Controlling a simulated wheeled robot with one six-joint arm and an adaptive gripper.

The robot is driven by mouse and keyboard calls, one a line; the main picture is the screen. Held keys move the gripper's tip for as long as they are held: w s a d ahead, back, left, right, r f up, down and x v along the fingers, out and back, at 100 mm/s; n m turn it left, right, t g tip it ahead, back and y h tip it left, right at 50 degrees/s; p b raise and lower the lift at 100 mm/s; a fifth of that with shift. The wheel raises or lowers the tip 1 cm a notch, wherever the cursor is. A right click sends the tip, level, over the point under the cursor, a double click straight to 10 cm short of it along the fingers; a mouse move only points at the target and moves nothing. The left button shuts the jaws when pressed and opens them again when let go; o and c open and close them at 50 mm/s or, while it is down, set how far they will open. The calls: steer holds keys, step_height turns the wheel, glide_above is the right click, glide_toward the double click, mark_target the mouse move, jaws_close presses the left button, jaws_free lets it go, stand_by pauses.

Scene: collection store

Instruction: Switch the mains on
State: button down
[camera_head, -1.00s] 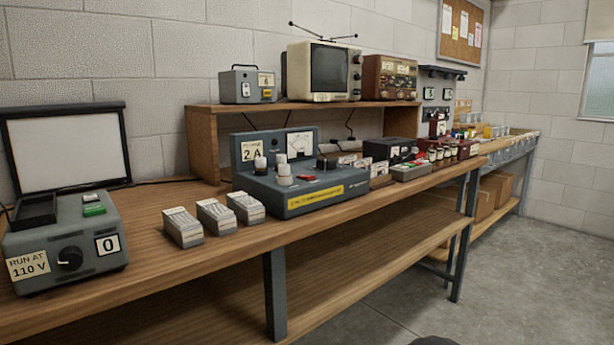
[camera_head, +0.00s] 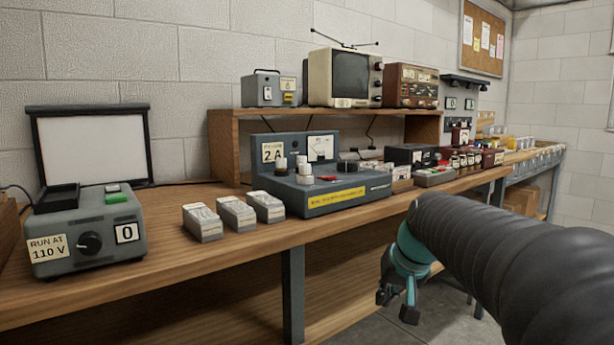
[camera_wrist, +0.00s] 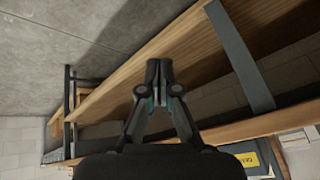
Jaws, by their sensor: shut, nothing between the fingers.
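A grey box (camera_head: 62,222) with a dark knob (camera_head: 88,243), a "RUN AT 110 V" card and a "0" card (camera_head: 127,233) stands at the bench's left end. A green switch (camera_head: 117,197) is on its top. A blue-grey test unit (camera_head: 320,200) with a "2 A" card stands mid-bench. A small grey box (camera_head: 262,89) with a white switch plate is on the shelf. I cannot tell which switch is the mains. My gripper (camera_head: 397,306) is in front of the bench edge, low and right, touching nothing. In the wrist view its fingertips (camera_wrist: 158,70) are together and empty.
Three small grey-white boxes (camera_head: 237,215) stand between the grey box and the test unit. A television (camera_head: 342,78) and a brown radio set (camera_head: 411,86) stand on the shelf. The bench front at left is clear. Several small items crowd the bench at right.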

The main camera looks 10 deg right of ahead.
steer(key=w+d+r+n+t+y+b, duration=0.2)
steer(key=w+d+r+n+t+y, duration=0.15)
steer(key=w+r, duration=1.25)
steer(key=w+a+r+n+t+y, duration=0.1)
steer(key=r+n, duration=0.1)
steer(key=r, duration=0.3)
steer(key=w+a+r+n+t+y, duration=0.1)
steer(key=a+r+n, duration=0.1)
steer(key=r, duration=0.4)
steer(key=shift+a+n+t, duration=0.25)
steer(key=shift+n+t, duration=0.1)
steer(key=shift+n, duration=0.2)
steer(key=shift+w, duration=0.1)
